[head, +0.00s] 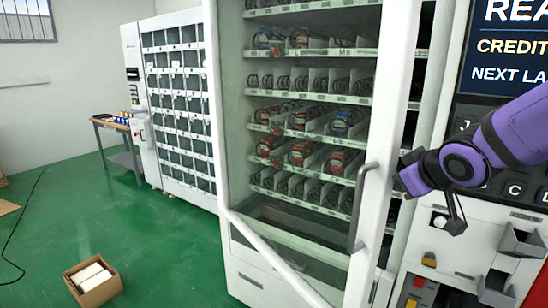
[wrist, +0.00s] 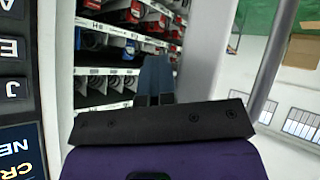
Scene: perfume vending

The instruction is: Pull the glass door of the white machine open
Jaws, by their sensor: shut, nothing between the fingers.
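The white machine's glass door (head: 385,110) stands ajar, hinged at the left, with its free right edge swung out from the cabinet. Its long grey handle (head: 357,210) is on the right frame. My gripper (head: 403,165) is at the gap between the door's free edge and the cabinet, right of the handle and not on it. In the wrist view the fingers (wrist: 155,78) are shut together with nothing between them, pointing towards the shelves. The pale door frame (wrist: 278,55) is right of them. Contact with the door cannot be told.
Shelves (head: 310,100) with packed goods show through the glass. A control panel with screen (head: 510,90) stands close on the right. A cardboard box (head: 93,282) lies on the green floor at left, with free floor (head: 165,240) before the door.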

